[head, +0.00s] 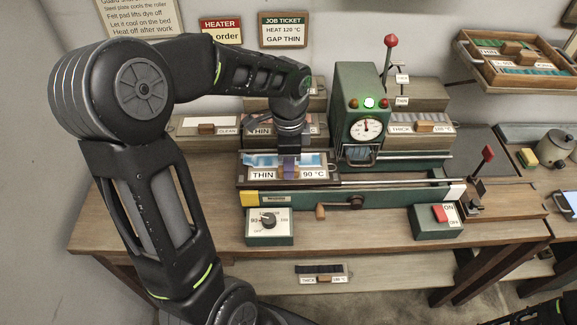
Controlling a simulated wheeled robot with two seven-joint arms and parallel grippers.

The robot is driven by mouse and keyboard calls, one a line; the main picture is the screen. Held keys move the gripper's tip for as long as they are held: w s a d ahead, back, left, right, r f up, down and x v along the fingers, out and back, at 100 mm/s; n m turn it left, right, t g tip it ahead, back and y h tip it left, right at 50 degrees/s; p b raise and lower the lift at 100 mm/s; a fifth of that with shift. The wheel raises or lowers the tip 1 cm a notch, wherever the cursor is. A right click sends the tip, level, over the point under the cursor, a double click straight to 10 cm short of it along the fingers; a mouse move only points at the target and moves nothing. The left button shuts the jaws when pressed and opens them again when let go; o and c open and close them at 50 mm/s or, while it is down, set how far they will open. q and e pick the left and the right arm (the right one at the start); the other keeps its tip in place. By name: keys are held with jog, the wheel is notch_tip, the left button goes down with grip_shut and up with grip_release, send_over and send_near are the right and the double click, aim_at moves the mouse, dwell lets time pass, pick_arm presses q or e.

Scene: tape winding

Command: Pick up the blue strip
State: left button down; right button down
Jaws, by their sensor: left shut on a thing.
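The blue strip (262,159) lies along the back of a small carrier plate (242,180) labelled THIN and 90 °C, at the front left of the green machine. My left gripper (289,167) points down at the middle of this plate. It is shut at the strip's small block, between the two labels. The fingers hide the middle of the strip, and their exact contact is hard to see. I cannot tell whether the plate is clear of the surface under it. My right gripper is out of view; only a dark part of an arm shows at the bottom right corner.
The green machine (345,105) with a dial stands to the right of my left gripper. More labelled plates stand behind, including a THICK one (402,128). A knob box (268,226) and a red-switch box (437,220) sit in front. The bench's left front is clear.

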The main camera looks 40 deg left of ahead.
pick_arm(q)
jog(key=shift+s+r, duration=0.1)
jog(key=shift+r, duration=0.05)
jog(key=shift+s+r+b, duration=0.1)
jog(key=shift+s+b, duration=0.05)
jog(key=shift+b, duration=0.2)
jog(key=shift+s+a+r, duration=0.1)
jog(key=shift+r, duration=0.3)
notch_tip(320, 180, up, 6)
jog(key=shift+f+b, duration=0.1)
jog(key=shift+b, duration=0.65)
jog(key=s+a+b, duration=0.3)
jog(key=s+a, duration=0.1)
jog(key=s, duration=1.4)
jog(key=shift+s+a, duration=0.2)
jog(key=shift+s, duration=0.2)
jog(key=shift+f, duration=0.1)
